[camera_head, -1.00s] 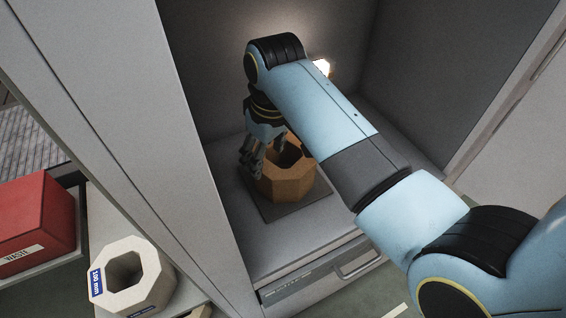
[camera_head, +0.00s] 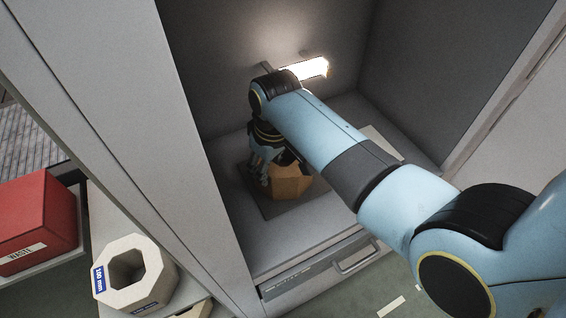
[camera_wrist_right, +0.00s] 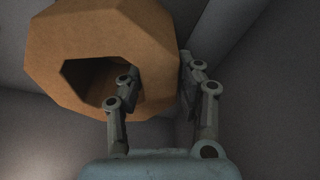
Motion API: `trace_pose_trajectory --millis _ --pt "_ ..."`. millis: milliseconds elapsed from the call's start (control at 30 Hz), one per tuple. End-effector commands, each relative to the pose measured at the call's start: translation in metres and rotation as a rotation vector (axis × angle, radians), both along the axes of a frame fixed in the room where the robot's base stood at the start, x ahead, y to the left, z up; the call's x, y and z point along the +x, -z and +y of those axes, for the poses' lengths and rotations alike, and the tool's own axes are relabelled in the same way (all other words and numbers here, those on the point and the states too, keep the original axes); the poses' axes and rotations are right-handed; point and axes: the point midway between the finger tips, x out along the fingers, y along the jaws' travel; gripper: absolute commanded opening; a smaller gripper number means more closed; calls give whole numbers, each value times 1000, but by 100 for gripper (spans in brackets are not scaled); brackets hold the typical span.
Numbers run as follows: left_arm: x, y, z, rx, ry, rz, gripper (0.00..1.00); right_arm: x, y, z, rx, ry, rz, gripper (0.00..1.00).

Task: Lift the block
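The block (camera_head: 291,183) is orange-brown and many-sided, with a hole through it. It is over a dark mat (camera_head: 277,210) inside a grey recess, partly hidden by my right arm in the head view. The right wrist view shows the block (camera_wrist_right: 60,45) and its hole up close. My right gripper (camera_wrist_right: 160,78) has one finger inside the hole and the other against the outer face, with the block's wall pinched between them. In the head view this gripper (camera_head: 268,170) points down at the block's left side. I cannot tell any gap under the block. My left gripper is not in view.
Grey walls enclose the recess, with a lit lamp (camera_head: 305,69) at the back. A drawer with a handle (camera_head: 357,262) is below. Outside, at left, are a pale octagonal block (camera_head: 150,262) labelled 100 mm and a red waste bin (camera_head: 38,222).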

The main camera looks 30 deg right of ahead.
Motion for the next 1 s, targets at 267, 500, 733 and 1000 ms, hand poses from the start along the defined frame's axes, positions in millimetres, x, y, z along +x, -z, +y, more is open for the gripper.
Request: trace_pose_trajectory --millis 267,500,733,1000 --pt "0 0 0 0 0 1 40 0 0 0 0 0 0 0" --pt "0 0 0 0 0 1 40 2 -2 0 -1 -1 -7 0" --pt "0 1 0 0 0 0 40 2 -5 0 0 0 -6 0" --pt "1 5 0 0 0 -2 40 2 -26 0 1 0 -8 0"
